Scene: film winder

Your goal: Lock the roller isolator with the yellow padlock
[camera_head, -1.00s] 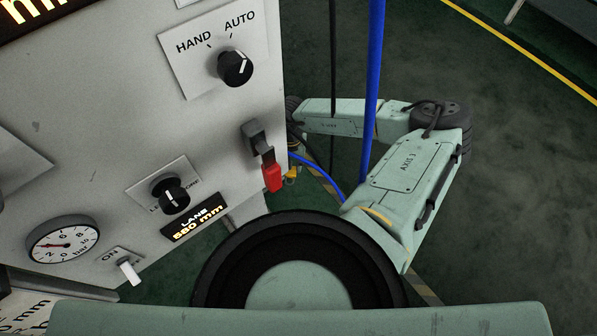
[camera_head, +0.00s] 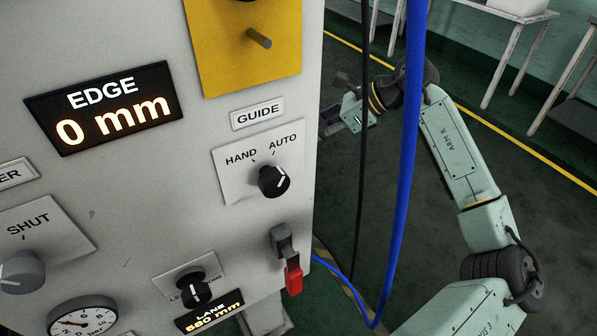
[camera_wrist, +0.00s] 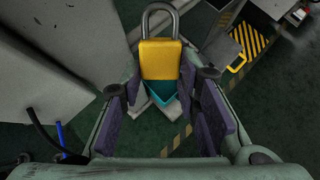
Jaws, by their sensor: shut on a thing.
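The yellow padlock (camera_wrist: 160,59) is upright in the wrist view, its grey shackle at the top. My gripper (camera_wrist: 164,90) is shut on it, with a purple-grey finger on each side. A teal piece (camera_wrist: 167,97) shows below the yellow body. In the head view my gripper (camera_head: 333,120) is beside the cabinet's right edge, partly hidden by it, and the padlock cannot be made out. No label reading isolator shows. A yellow plate with a grey peg (camera_head: 259,39) is high on the panel. A grey fitting with a red tab (camera_head: 293,279) is low at its right edge.
The panel carries a HAND/AUTO knob (camera_head: 273,181), a SHUT knob (camera_head: 22,269), a gauge (camera_head: 82,322) and an EDGE display (camera_head: 104,108). A blue hose (camera_head: 408,130) and a black cable (camera_head: 362,150) hang between panel and arm. Tables (camera_head: 515,45) stand behind; open floor lies between.

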